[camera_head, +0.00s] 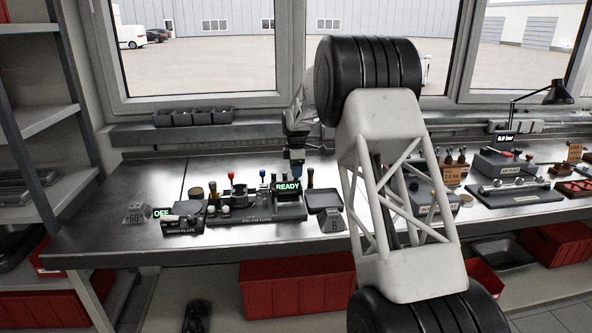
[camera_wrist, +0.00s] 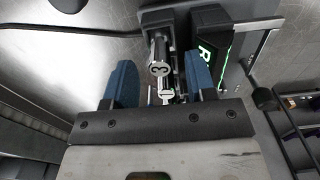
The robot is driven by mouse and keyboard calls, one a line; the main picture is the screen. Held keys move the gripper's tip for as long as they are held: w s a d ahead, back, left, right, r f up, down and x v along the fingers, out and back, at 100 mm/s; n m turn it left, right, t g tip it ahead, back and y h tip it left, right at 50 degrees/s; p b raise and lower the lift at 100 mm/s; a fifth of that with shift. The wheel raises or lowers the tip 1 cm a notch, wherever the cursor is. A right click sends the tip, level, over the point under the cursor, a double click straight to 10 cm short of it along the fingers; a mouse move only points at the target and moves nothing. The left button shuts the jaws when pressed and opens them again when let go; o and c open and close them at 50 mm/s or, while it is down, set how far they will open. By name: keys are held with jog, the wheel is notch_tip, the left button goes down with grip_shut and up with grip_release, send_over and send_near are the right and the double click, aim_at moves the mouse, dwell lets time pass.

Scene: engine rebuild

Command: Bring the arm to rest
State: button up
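My gripper (camera_head: 296,163) is over the bench, just above the fixture with the green READY display (camera_head: 287,187). In the wrist view its two blue fingers (camera_wrist: 162,82) are spread wide apart, with a clear gap on both sides of what shows between them. A small metal part marked 3 (camera_wrist: 159,68) and another light metal piece (camera_wrist: 166,95) show in that gap; neither visibly touches a finger. The display's edge with green letters (camera_wrist: 207,60) is close to the right finger. My large arm links hide the middle of the bench in the head view.
The steel bench (camera_head: 95,235) carries a small unit with a green OFF display (camera_head: 162,212), a black tray (camera_head: 324,200) and a grey block marked B (camera_head: 336,226). Dark bins (camera_head: 193,117) line the windowsill. A desk lamp (camera_head: 557,93) stands at the right.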

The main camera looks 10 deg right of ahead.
jog(key=o, duration=0.4)
jog(key=shift+r, duration=0.2)
dwell(0.5)
jog(key=shift+r, duration=2.9)
